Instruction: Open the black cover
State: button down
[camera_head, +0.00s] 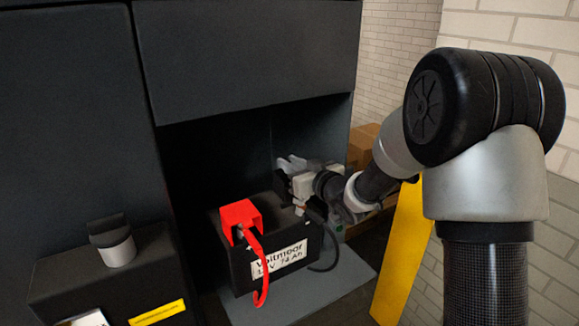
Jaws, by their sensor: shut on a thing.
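The battery (240,262) is a dark box with a white label and stands in the recess. The black cover (283,187) is a small dark shape at the battery's back right top, largely hidden by my gripper and hard to tell from the dark background. My gripper (290,190) reaches in from the right and is shut on the black cover. How far the cover is raised cannot be seen clearly.
A red cover (238,217) with a red cable (262,270) sits at the battery's left top. A black cable (327,250) loops at its right. Dark cabinet panels (245,60) overhang the recess. A yellow panel (402,255) stands to the right, beneath my arm.

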jog(key=c, duration=1.6)
grip_release()
jog(key=shift+f, duration=0.15)
jog(key=shift+s, duration=0.1)
jog(key=v, duration=1.7)
jog(key=shift+s+d, duration=0.2)
jog(key=s+d+r+m+g+h+p, duration=0.2)
jog(key=s+d+r+m+h+p, duration=0.3)
jog(key=d+r+h, duration=0.5)
jog(key=s+g+p, duration=0.1)
jog(key=s+g, duration=0.1)
jog(key=s, duration=0.4)
jog(key=s+a+m+g+p, duration=0.1)
jog(key=s+g, duration=0.1)
jog(key=s, duration=0.5)
jog(key=s+a+g+p, duration=0.1)
jog(key=s+g, duration=0.1)
jog(key=s, duration=0.4)
jog(key=shift+s+r+m+y+p, duration=0.3)
jog(key=shift+s+r+m+y, duration=0.05)
jog(key=shift+s+m+y, duration=0.05)
